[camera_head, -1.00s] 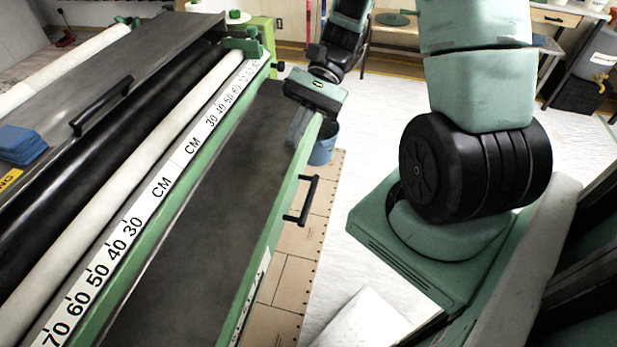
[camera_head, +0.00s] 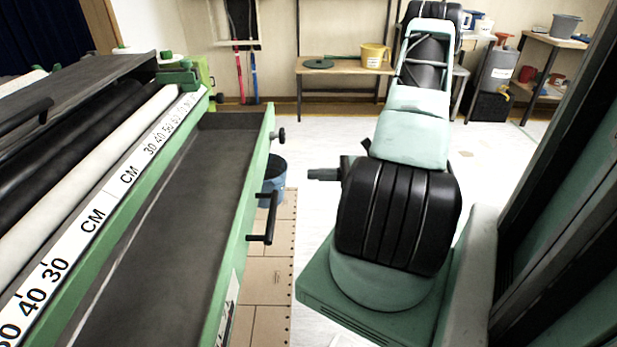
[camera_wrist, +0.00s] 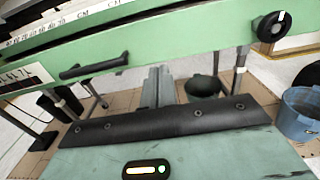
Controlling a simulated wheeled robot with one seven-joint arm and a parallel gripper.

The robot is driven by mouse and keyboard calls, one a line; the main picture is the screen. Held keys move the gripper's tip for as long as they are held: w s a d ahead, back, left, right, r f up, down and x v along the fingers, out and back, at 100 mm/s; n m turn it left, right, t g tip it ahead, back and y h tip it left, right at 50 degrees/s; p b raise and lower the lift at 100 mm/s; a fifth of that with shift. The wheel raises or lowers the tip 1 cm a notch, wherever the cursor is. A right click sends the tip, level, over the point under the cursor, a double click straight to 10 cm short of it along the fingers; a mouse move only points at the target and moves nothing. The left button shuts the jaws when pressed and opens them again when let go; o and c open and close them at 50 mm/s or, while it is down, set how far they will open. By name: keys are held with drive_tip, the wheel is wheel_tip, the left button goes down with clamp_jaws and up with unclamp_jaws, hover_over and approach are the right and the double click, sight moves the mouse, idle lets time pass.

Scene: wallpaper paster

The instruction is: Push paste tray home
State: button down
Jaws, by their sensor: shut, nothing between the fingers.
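The paste tray is a long dark trough (camera_head: 165,215) with a green front wall (camera_head: 246,190), standing out from the machine's side. Its black handle (camera_head: 266,218) and a dark knob (camera_head: 281,134) are on that front. In the wrist view the green front (camera_wrist: 170,42) runs across the top, with the handle (camera_wrist: 95,66) left and the knob (camera_wrist: 272,27) right. My gripper (camera_wrist: 160,72) shows there as two grey fingers side by side, shut and empty, pointing toward the front below the handle's level. I cannot tell whether they touch it. The fingers are not clear in the head view.
The machine's rollers and CM scale (camera_head: 130,175) lie left of the tray. A blue bucket (camera_head: 273,172) stands on the floor beside the tray's far end. A bench (camera_head: 345,68) is at the back. White floor (camera_head: 300,190) is open right of the tray.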

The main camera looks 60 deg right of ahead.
sight(260, 174)
drive_tip(key=x, duration=1.1)
drive_tip(key=shift+w+a, duration=0.2)
drive_tip(key=shift+w, duration=0.05)
drive_tip(key=shift+w+a, duration=0.1)
drive_tip(key=p+x, duration=0.3)
drive_tip(key=x, duration=2.2)
drive_tip(key=shift+a, duration=0.15)
drive_tip(key=shift+w+a+r, duration=0.1)
drive_tip(key=shift+w+r, duration=0.05)
drive_tip(key=shift+w, duration=0.1)
